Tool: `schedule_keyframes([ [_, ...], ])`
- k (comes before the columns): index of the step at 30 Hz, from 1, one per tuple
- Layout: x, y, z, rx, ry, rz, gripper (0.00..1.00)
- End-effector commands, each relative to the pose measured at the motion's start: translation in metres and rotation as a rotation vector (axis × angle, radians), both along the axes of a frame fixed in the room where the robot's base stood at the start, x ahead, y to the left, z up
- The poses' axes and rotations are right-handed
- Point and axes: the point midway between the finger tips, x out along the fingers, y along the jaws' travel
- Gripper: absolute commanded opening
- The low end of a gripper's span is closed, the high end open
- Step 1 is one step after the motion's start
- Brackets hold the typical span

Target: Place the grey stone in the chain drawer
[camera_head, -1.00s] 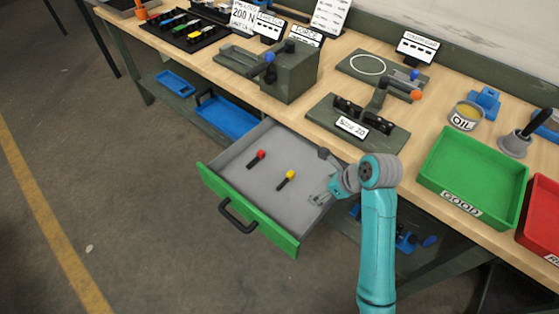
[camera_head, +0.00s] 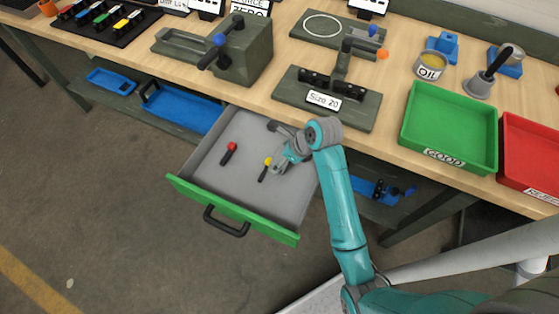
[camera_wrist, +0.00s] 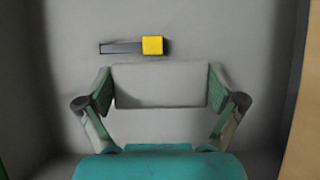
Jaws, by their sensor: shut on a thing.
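The open drawer (camera_head: 240,211) has a green front with a black handle and a grey inside. My gripper (camera_head: 281,163) reaches into or over its right part, near the yellow-tipped black piece. In the wrist view, my gripper (camera_wrist: 160,92) is shut on the grey stone (camera_wrist: 160,85), a flat grey block held at its two ends between the fingers. The drawer floor (camera_wrist: 200,30) lies behind the stone. I cannot tell whether the stone touches the floor. In the head view the stone is hard to tell from the gripper and the grey drawer.
A yellow-tipped black piece (camera_wrist: 140,46) lies just beyond the stone, and a red-tipped one (camera_head: 229,152) lies further left. The bench with the Size 20 fixture (camera_head: 325,99) stands above the drawer's back. A green GOOD tray (camera_head: 449,157) is at the right. The drawer's left half is mostly free.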

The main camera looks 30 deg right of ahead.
Motion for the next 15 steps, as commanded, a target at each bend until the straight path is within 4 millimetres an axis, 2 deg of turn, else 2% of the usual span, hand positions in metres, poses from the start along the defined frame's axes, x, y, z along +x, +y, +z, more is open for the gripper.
schedule_keyframes([
  [9,0.0,0.0,-0.035,0.0,0.0,-0.001,0.61],
  [15,0.0,0.0,-0.035,0.0,-0.001,0.0,0.61],
])
